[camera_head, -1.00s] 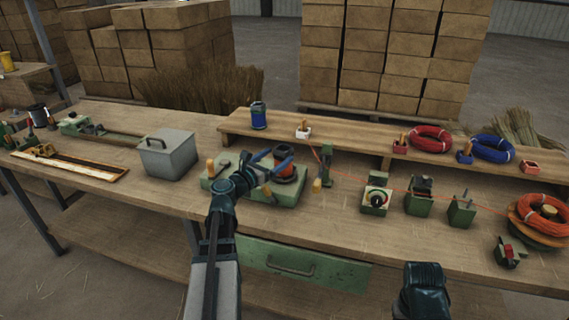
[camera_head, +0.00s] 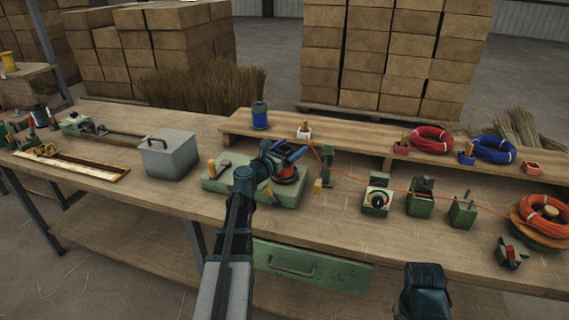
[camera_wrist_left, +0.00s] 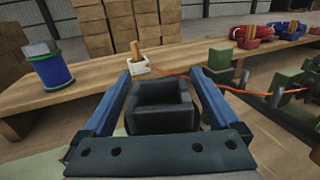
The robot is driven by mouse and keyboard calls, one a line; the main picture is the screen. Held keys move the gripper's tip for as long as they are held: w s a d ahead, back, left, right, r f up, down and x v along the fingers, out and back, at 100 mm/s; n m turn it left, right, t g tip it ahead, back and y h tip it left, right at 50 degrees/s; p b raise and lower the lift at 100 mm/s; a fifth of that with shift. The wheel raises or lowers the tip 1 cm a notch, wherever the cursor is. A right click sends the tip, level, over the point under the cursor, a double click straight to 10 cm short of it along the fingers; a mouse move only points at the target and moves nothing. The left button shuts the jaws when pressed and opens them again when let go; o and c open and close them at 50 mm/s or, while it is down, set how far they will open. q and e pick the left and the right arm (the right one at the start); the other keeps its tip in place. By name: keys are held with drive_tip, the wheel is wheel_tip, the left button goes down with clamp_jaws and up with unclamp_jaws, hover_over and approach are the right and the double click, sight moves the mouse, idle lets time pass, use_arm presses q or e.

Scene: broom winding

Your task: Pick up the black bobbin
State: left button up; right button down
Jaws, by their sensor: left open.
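In the left wrist view the open fingers (camera_wrist_left: 160,88) stand either side of a dark square hollow part (camera_wrist_left: 160,108); I cannot tell whether this is the bobbin's top or part of my gripper. Contact with the bobbin cannot be made out. Only a dark link of my right arm shows at the bottom; its gripper is not visible.
A blue bobbin (camera_head: 260,116) stands on the raised shelf (camera_head: 350,137). A grey lidded box (camera_head: 168,158) stands left of the machine. An orange wire (camera_head: 400,190) runs rightward across the bench past small green devices to an orange coil (camera_head: 541,222).

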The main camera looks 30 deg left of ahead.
use_arm(q)
drive_tip(key=c, duration=1.1)
drive_tip(key=shift+r, duration=0.15)
use_arm(e)
drive_tip(key=shift+r, duration=0.15)
